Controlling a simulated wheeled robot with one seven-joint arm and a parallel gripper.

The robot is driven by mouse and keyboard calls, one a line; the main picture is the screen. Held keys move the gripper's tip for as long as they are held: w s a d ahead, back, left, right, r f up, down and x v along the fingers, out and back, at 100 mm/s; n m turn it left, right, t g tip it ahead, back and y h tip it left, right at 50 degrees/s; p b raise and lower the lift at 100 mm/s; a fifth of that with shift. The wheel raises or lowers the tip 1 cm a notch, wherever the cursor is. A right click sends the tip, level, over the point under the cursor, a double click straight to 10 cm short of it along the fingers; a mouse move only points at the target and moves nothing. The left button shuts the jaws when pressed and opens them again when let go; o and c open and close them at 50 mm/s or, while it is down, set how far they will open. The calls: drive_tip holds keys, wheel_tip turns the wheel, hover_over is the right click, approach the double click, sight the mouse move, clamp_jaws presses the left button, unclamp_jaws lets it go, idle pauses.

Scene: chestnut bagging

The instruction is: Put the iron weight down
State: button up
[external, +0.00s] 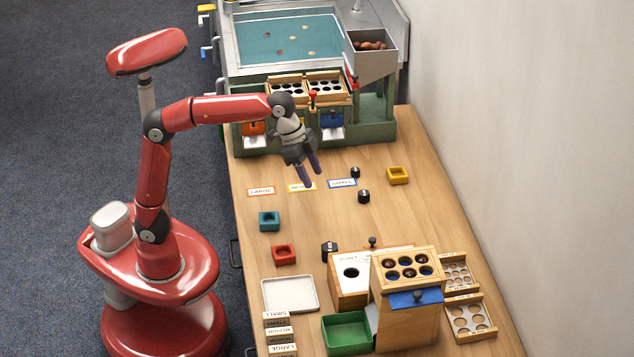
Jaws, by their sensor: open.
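My gripper (313,178) points downward over the table near the three word cards, with its two dark fingers apart and nothing seen between them. Three small dark pieces that look like iron weights are on the wooden table: one (355,172) right of my gripper, one (363,196) just below it in the picture, and a larger one (329,248) nearer the front, beside the white-topped box. I cannot tell which one the task means. All three are apart from my gripper.
Cards marked LARGE (261,191) and SMALL (342,183) lie near my gripper. Yellow (398,175), teal (269,221) and red (283,254) square blocks are on the table. A green sorting machine (375,125) stands behind. The white tray (290,295) and green bin (345,335) are in front.

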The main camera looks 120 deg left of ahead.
drive_tip(key=s+d+f+m, duration=0.1)
drive_tip(key=s+d+f, duration=0.2)
drive_tip(key=s+d, duration=0.3)
drive_tip(key=s+d+f, duration=0.2)
drive_tip(key=s+d, duration=0.2)
drive_tip(key=d, duration=0.5)
drive_tip(key=s+d+f+m+h, duration=0.1)
drive_tip(key=s+d+f, duration=0.6)
drive_tip(key=s+f, duration=0.4)
drive_tip(key=shift+s+f+t, duration=0.2)
drive_tip(key=shift+s+t, duration=0.2)
drive_tip(key=shift+s, duration=0.2)
drive_tip(key=shift+o, duration=0.3)
drive_tip(key=shift+d, duration=0.1)
drive_tip(key=shift+o, duration=1.2)
